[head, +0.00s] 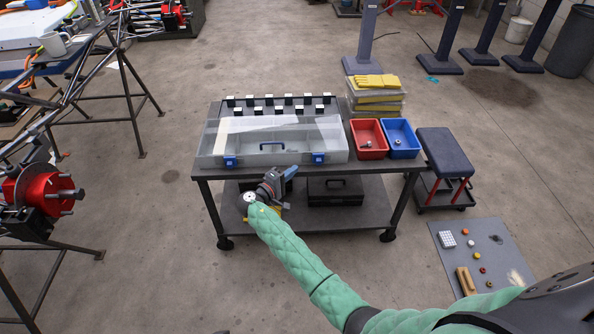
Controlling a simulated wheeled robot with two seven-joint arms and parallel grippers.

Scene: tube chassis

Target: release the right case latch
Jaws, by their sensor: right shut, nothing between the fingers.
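A clear plastic case (338,140) lies on the workbench with its long side toward me. Its front carries two blue latches, a left latch (230,161) and a right latch (318,158), with a handle (271,143) between them. Whether either latch is fastened is too small to tell. My right gripper (291,172) is in front of the case, below and to the left of the right latch in the picture, and appears apart from it. It is shut and empty. My left gripper is not in view.
The case stands on a dark workbench (385,168). A red bin (371,151) and a blue bin (413,153) sit to its right, and a rack of white-topped blocks (240,111) stands behind it. A black toolbox (338,192) lies on the lower shelf. A padded stool (444,150) stands at right.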

